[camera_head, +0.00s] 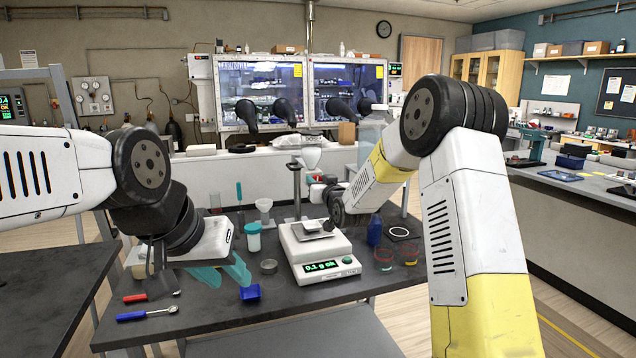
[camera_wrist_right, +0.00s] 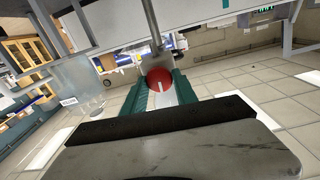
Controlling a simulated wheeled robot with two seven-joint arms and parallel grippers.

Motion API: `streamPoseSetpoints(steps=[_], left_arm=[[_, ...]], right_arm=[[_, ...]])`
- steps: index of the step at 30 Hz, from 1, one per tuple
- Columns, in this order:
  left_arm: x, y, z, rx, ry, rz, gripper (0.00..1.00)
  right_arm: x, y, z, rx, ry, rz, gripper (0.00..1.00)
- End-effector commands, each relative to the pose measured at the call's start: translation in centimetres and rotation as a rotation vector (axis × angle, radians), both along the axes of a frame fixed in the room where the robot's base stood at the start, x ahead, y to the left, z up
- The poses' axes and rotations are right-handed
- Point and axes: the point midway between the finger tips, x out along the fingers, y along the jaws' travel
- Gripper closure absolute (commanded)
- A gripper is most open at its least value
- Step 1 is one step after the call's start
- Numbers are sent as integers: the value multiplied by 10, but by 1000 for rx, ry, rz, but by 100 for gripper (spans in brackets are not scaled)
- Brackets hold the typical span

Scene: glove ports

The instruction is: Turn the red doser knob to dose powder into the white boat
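The red doser knob (camera_wrist_right: 160,80), with a pale line on its face, sits between the teal fingertips of my right gripper (camera_wrist_right: 161,90) in the right wrist view. The fingers flank it closely, but I cannot tell whether they press on it. In the head view the knob (camera_head: 318,178) shows small beneath the white doser hopper (camera_head: 311,158) on its stand; my right wrist partly hides this area. The white scale (camera_head: 320,255) stands below with a lit green display. A small pale item on its pan (camera_head: 314,227) may be the boat. My left gripper (camera_head: 203,277) is open and empty over the table's left part.
A blue scoop or cup (camera_head: 250,292), a metal dish (camera_head: 268,266), a teal-lidded jar (camera_head: 253,237) and a blue-handled tool (camera_head: 147,313) lie left of the scale. A blue bottle (camera_head: 374,229) and red-rimmed cups (camera_head: 383,259) stand right.

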Motion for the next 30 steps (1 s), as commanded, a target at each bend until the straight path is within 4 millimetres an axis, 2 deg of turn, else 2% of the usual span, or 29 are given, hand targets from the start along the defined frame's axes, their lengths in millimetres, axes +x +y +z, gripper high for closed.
streamPoseSetpoints(steps=[14,30], left_arm=[[0,0,0,0,0,0,64],[0,0,0,0,0,0,64]], right_arm=[[0,-1,0,79,26,-1,100],[1,-3,-1,488,159,-2,100]])
